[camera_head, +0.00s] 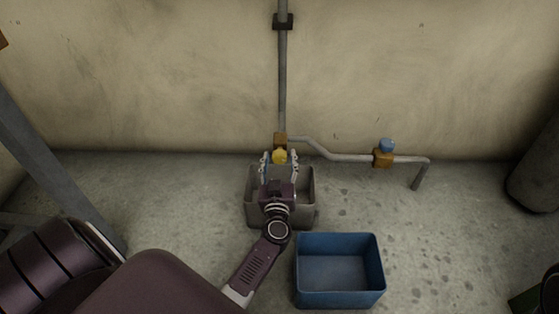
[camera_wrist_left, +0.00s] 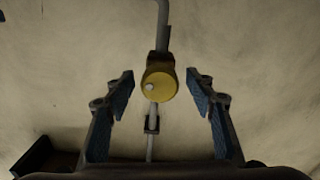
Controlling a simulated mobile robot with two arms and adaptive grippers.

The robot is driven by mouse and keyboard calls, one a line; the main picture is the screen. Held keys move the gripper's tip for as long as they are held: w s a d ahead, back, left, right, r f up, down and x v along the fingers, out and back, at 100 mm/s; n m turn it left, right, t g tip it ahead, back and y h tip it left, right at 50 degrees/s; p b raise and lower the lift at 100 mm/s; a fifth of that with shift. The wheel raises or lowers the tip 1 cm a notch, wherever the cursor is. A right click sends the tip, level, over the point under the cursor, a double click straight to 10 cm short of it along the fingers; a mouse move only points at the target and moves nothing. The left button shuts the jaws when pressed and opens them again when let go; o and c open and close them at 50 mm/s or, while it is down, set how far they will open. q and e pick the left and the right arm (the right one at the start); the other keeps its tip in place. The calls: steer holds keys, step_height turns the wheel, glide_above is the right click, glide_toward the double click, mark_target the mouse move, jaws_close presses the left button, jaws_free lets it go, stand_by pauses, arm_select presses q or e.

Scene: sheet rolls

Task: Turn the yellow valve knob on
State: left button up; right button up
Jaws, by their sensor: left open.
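The yellow valve knob (camera_head: 280,157) sits on a brass-coloured fitting (camera_head: 280,139) on the pipe at the wall. My left gripper (camera_head: 279,160) is open, with one finger on each side of the knob in the head view. In the left wrist view the round yellow knob (camera_wrist_left: 160,86) lies between and slightly beyond the open fingers (camera_wrist_left: 163,80), with a visible gap on both sides. A small pale spot shows on the knob's face. My right gripper is not in view.
A grey bin (camera_head: 309,187) stands under my left gripper. A blue bin (camera_head: 340,300) stands in front of it to the right. A blue knob (camera_head: 386,145) sits on a second fitting on the side pipe (camera_head: 345,157). A dark cylinder (camera_head: 535,175) stands at the far right.

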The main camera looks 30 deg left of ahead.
arm_select(q)
steer(key=shift+c, duration=0.4)
steer(key=c, duration=1.1)
